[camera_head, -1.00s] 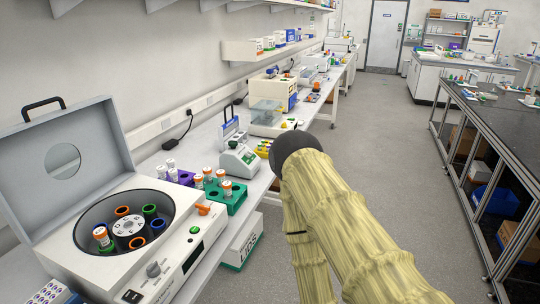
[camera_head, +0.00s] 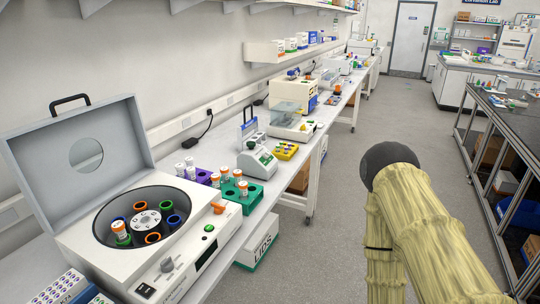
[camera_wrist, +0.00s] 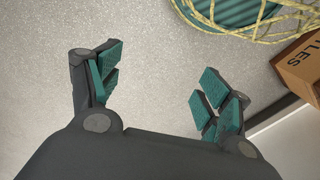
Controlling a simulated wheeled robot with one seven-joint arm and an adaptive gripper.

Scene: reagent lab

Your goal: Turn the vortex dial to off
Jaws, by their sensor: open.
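A small white unit with a sloped, green-trimmed front (camera_head: 258,162) stands on the left bench behind the green tube rack; it looks like the vortex mixer. Its dial is too small to read, so I cannot tell its setting. My gripper (camera_wrist: 155,77) shows in the wrist view, open and empty, with teal pads spread apart above grey floor. It is not visible in the head view, where my yellow-sleeved arm extends over the aisle, right of the bench and apart from the unit. The wrist view does not show the unit.
An open-lidded centrifuge (camera_head: 75,236) with its own front knob is nearest on the bench. A green tube rack (camera_head: 258,196) and a yellow rack (camera_head: 285,151) flank the unit. The aisle floor is clear.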

